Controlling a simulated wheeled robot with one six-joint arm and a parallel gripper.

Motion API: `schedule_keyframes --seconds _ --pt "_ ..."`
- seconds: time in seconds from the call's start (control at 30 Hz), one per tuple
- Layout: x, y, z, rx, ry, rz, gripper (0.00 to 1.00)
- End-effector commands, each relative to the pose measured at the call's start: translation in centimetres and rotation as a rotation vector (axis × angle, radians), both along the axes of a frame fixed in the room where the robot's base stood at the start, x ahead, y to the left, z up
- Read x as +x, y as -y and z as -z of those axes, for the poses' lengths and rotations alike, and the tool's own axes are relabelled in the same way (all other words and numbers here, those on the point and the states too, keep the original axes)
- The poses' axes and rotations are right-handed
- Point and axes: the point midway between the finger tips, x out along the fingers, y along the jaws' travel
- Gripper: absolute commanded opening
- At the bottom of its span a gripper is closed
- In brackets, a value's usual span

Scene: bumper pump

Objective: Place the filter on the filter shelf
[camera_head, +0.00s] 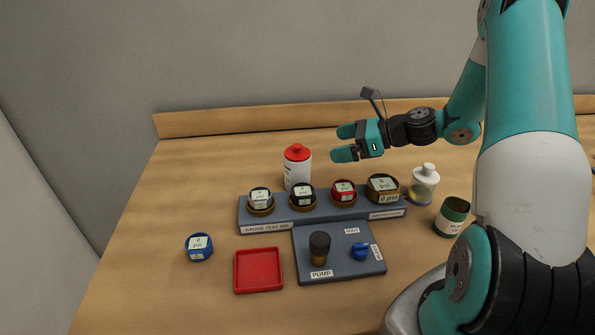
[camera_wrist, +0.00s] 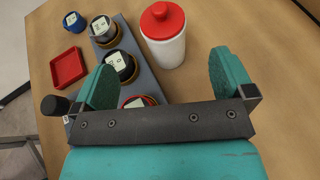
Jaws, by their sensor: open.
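I cannot identify the filter or a shelf marked for it with certainty. A short dark green jar (camera_head: 453,216) with a cream label stands at the right of the table, beside my arm; its lettering is too small to read surely. My gripper (camera_head: 341,143) is open and empty above the back of the table, pointing left, well away from that jar. In the wrist view my gripper (camera_wrist: 163,75) shows its two teal fingers spread wide, with nothing held between them. A white bottle with a red cap (camera_wrist: 163,46) is beyond the fingers.
A blue-grey gauge test rig (camera_head: 285,223) carries several gauges; its pump plate (camera_head: 343,269) holds a dark pump knob and a blue valve. A red tray (camera_head: 258,271) and blue gauge (camera_head: 199,247) lie left. A clear white-topped bottle (camera_head: 424,185) stands right.

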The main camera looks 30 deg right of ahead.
Motion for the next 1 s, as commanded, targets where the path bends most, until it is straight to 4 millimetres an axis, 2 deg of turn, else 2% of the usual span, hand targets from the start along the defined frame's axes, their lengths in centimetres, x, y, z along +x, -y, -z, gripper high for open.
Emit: schedule_keyframes --seconds 0.1,0.3,0.5,0.8,1.0 --pt "1.8 -2.0 0.9 0.002 -0.002 -0.006 1.0" --pt "4.0 -4.0 2.2 0.0 -0.001 -0.004 1.0" --pt "4.9 -4.9 2.6 -0.001 0.0 -0.004 1.0" --pt "7.8 -7.5 4.0 -0.003 0.0 -0.004 1.0" --pt "8.1 -7.7 4.3 -0.002 0.001 -0.001 1.0"
